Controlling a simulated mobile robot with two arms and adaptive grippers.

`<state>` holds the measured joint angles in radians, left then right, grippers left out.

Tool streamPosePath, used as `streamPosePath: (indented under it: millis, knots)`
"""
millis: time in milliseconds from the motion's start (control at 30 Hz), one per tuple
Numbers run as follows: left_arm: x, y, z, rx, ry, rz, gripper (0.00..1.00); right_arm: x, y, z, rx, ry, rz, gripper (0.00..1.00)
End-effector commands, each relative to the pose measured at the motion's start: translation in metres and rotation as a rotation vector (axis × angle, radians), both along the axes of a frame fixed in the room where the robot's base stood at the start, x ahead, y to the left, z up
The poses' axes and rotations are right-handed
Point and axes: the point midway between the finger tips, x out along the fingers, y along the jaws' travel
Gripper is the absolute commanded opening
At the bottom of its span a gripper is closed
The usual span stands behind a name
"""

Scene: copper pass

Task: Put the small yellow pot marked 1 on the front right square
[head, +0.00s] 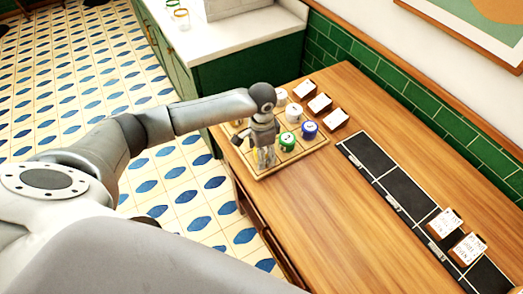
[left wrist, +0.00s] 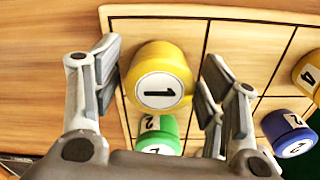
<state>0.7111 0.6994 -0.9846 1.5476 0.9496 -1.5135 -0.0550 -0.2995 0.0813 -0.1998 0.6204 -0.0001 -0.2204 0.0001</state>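The yellow pot marked 1 (left wrist: 160,78) is upright in the left wrist view, on or just above a square of the light wooden grid board (left wrist: 240,45). My left gripper (left wrist: 163,85) is open, with a finger on each side of the pot and visible gaps. In the head view my left gripper (head: 265,157) points down over the front part of the board (head: 262,174) and hides what is under it. A green pot (left wrist: 158,133) stands close to the yellow one. It also shows in the head view (head: 288,141). My right gripper is not in view.
A blue pot (head: 309,130), white pots (head: 295,111) and another yellow pot (left wrist: 310,74) are nearby on the board. Several card holders (head: 320,103) stand behind it. Dark panels (head: 367,155) lie to the right. The front wooden counter (head: 330,220) is clear.

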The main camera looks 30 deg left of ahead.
Motion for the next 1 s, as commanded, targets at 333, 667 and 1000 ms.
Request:
streamPosePath:
  millis: [333,667,1000]
  knots:
    - [0.0,0.0,0.003,0.0,-0.001,0.0,0.69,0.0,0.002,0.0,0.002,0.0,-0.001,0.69]
    - [0.002,0.0,0.059,-0.001,-0.006,-0.002,0.69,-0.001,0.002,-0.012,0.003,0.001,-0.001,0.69]
    - [0.001,-0.001,0.116,-0.001,-0.003,0.0,0.69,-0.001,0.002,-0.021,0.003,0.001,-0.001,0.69]
